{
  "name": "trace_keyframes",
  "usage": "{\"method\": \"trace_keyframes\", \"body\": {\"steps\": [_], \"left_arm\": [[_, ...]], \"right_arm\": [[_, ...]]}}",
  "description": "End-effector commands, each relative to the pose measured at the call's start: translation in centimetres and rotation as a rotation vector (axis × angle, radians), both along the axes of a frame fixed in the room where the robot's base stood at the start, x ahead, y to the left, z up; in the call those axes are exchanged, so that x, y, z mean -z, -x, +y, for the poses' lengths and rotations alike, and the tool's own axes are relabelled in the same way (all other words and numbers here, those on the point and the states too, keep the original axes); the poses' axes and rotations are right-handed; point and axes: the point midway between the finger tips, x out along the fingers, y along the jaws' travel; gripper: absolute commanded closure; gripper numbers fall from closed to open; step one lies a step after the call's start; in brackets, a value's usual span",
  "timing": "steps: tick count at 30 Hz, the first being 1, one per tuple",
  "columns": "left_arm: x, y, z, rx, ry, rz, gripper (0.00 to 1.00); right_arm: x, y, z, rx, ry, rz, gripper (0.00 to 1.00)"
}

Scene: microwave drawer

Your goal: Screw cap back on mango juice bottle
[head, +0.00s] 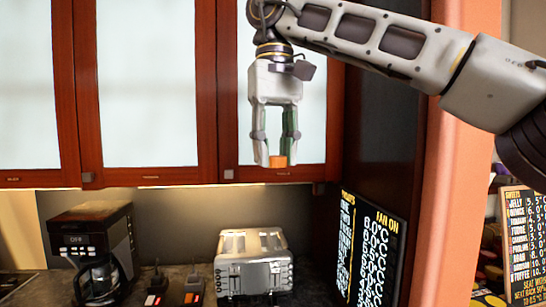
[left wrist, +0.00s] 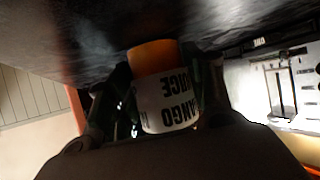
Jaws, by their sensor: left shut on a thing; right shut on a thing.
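My right gripper (head: 276,163) hangs fingers-down in front of the upper cabinets in the head view. It is shut on a small orange cap (head: 278,160) at its fingertips. The mango juice bottle (left wrist: 167,105) shows in the left wrist view, with a white label whose lettering appears upside down and an orange part beyond it. My left gripper (left wrist: 166,88) is dark there and shut around the bottle. The bottle and left gripper are outside the head view. The bottle's mouth cannot be made out, nor its distance from the cap.
Red-framed cabinets (head: 150,90) hang behind the right gripper. Below, a coffee maker (head: 92,250) and a silver toaster (head: 253,265) stand on the dark counter. A black menu board (head: 370,250) leans at the right, beside an orange pillar (head: 455,200).

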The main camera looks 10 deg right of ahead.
Motion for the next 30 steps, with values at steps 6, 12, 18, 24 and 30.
{"method": "trace_keyframes", "body": {"steps": [6,12,18,24,30], "left_arm": [[0.0,0.0,0.0,0.000,0.000,0.000,0.62],[0.0,0.0,0.0,0.000,0.000,0.000,0.62],[0.0,0.0,0.0,0.000,0.000,0.000,0.62],[0.0,0.0,0.0,0.000,0.000,0.000,0.62],[0.0,0.0,0.0,0.000,0.000,0.000,0.62]], "right_arm": [[-0.6,0.2,0.3,0.009,0.001,-0.001,0.83],[-0.2,-0.3,0.9,0.036,0.000,0.000,0.83],[0.5,-0.9,1.6,0.065,0.000,0.001,0.83],[1.5,-1.6,2.4,0.097,0.000,0.002,0.83],[3.3,-2.8,3.7,0.153,0.000,0.003,0.83]]}}
